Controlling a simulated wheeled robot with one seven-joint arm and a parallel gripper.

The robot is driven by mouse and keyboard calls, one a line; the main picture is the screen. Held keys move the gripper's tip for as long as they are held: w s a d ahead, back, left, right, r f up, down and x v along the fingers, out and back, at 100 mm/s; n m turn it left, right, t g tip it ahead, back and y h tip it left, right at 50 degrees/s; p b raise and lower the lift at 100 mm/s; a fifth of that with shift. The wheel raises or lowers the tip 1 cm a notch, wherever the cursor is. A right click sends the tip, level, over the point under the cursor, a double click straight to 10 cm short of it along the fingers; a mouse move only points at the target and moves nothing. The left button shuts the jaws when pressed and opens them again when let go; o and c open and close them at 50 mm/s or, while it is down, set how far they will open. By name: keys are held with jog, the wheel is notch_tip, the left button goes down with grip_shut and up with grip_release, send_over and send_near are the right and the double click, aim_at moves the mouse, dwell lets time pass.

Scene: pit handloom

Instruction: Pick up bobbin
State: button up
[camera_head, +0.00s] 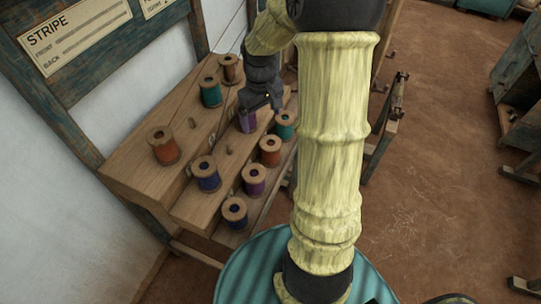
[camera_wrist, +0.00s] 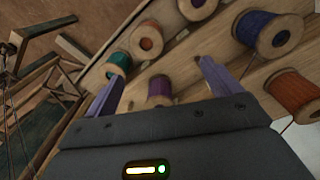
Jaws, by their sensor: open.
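Several wooden bobbins wound with coloured thread stand on a stepped wooden rack. A teal bobbin (camera_head: 285,125) and an orange bobbin (camera_head: 270,150) stand close by on the rack, to the right.
Blue (camera_head: 207,175), violet (camera_head: 253,181) and orange (camera_head: 163,147) bobbins stand nearer on the rack (camera_head: 140,165). A green bobbin (camera_head: 210,92) and a brown bobbin (camera_head: 230,68) stand behind. Small pegs rise between them. A sign board (camera_head: 75,32) hangs at the left. Brown floor (camera_head: 430,150) is open at the right.

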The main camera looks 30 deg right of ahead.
aim_at(268, 140)
jog(key=shift+w+d+f, duration=0.15)
jog(key=shift+w+d, duration=0.15)
jog(key=shift+d, duration=0.25)
jog(key=shift+w+d+f, duration=0.1)
jog(key=shift+w+d, duration=0.2)
jog(key=shift+d, duration=0.2)
notch_tip(268, 140, down, 12)
jog(key=shift+s+f, duration=0.1)
jog(key=shift+f, duration=0.05)
jog(key=shift+d, duration=0.1)
